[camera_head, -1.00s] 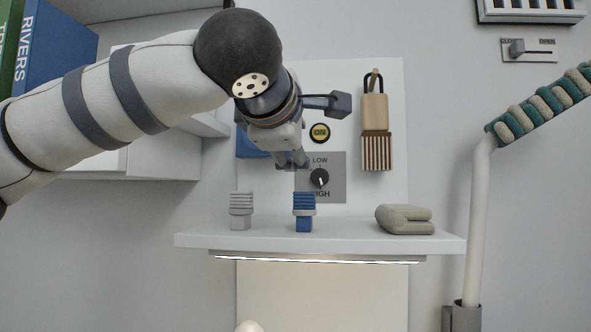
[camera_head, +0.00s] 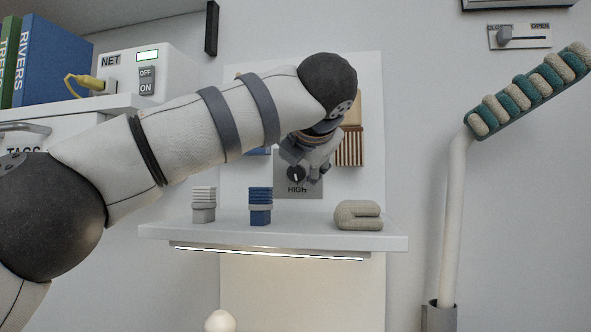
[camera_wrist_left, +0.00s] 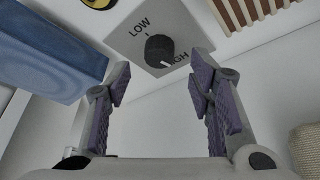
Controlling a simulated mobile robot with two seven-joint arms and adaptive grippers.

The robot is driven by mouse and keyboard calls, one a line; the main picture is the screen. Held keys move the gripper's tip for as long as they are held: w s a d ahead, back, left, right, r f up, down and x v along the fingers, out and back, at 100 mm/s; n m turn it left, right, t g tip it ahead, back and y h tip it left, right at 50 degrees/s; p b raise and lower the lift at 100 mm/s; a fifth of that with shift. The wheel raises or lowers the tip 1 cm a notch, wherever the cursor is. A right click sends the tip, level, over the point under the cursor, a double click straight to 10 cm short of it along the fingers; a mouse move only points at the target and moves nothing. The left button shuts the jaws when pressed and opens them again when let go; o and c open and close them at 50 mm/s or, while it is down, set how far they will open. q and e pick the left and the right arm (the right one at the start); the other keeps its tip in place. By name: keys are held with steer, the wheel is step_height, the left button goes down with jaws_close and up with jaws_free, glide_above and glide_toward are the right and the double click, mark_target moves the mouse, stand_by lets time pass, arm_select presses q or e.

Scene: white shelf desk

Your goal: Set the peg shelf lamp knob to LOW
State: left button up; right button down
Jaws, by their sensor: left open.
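The black lamp knob (camera_head: 297,173) sits on a grey plate (camera_head: 283,187) on the peg panel behind the shelf. In the left wrist view the knob (camera_wrist_left: 158,50) lies between the LOW and HIGH labels, and its white mark points toward HIGH. My left gripper (camera_head: 312,172) is just in front of the plate, partly covering its upper right. In the wrist view my left gripper (camera_wrist_left: 160,84) is open and empty, with the knob ahead between its spread fingers, apart from them. The lamp strip (camera_head: 270,251) under the shelf is lit. My right gripper is not in view.
A striped wooden piece (camera_head: 350,147) hangs right of my gripper. A blue block (camera_wrist_left: 50,50) is close left in the wrist view.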

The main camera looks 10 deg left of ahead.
mark_target(295, 171)
arm_select(q)
steer(key=x, duration=0.3)
steer(key=shift+w+a, duration=0.15)
steer(key=shift+w, duration=0.1)
jaws_close()
steer(key=shift+a+r+n+h, duration=0.1)
steer(key=shift+n+h, duration=0.6)
steer(key=shift+n, duration=0.4)
steer(key=shift+a+n+g+h, duration=0.15)
steer(key=shift+n+g+h, duration=0.15)
steer(key=shift+n+h, duration=0.8)
